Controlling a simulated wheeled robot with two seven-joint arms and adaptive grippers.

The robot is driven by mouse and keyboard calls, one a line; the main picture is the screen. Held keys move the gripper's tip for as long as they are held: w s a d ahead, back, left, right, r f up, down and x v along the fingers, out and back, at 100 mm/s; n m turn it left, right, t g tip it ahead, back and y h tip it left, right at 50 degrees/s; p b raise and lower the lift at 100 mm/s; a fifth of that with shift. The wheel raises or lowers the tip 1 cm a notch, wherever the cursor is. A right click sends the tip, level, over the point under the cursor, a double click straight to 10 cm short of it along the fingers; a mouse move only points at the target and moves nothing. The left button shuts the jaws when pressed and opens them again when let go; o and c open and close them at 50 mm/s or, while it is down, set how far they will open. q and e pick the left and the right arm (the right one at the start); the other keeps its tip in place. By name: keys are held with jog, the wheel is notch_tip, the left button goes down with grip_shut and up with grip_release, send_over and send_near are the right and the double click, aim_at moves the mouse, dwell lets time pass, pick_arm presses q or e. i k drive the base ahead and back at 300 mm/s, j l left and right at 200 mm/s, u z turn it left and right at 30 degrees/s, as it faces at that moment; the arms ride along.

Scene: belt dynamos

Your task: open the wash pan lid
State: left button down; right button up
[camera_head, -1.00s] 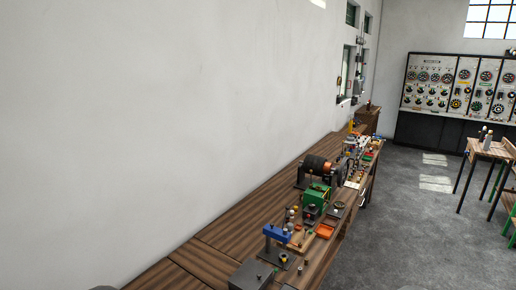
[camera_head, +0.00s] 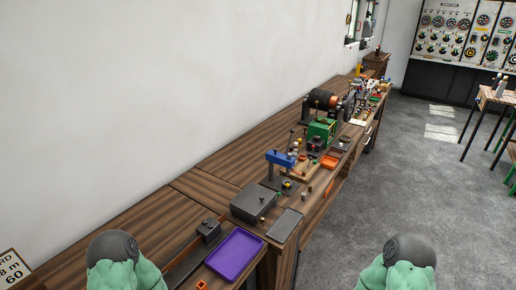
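A dark grey box with a flat closed top, which looks like the wash pan with its lid (camera_head: 254,200), sits on the wooden workbench below the middle of the view. A small knob or fitting shows at its front edge. A flat grey plate (camera_head: 285,225) lies just right of it. I cannot tell for sure which part is the lid. Neither of my grippers is in view; only the green upper parts of my two arms show at the bottom edge.
A purple tray (camera_head: 234,256) lies on the near bench, with a small dark block (camera_head: 208,229) beside it. A blue press (camera_head: 281,159) stands behind the grey box, then a green machine (camera_head: 321,130) and a dark drum (camera_head: 323,99). Grey floor (camera_head: 400,180) is clear at right.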

aim_at(254, 198)
jog(key=i+l, duration=0.2)
jog(key=l, duration=0.15)
jog(key=i+l, duration=0.25)
jog(key=l, duration=0.15)
jog(key=i+l, duration=0.2)
jog(key=l, duration=0.15)
jog(key=i+l, duration=0.25)
jog(key=l, duration=0.15)
jog(key=i+l+u, duration=0.15)
jog(key=l+u, duration=0.3)
jog(key=i+l+u, duration=0.15)
jog(key=l+u, duration=0.15)
jog(key=u, duration=0.15)
jog(key=l+u, duration=0.4)
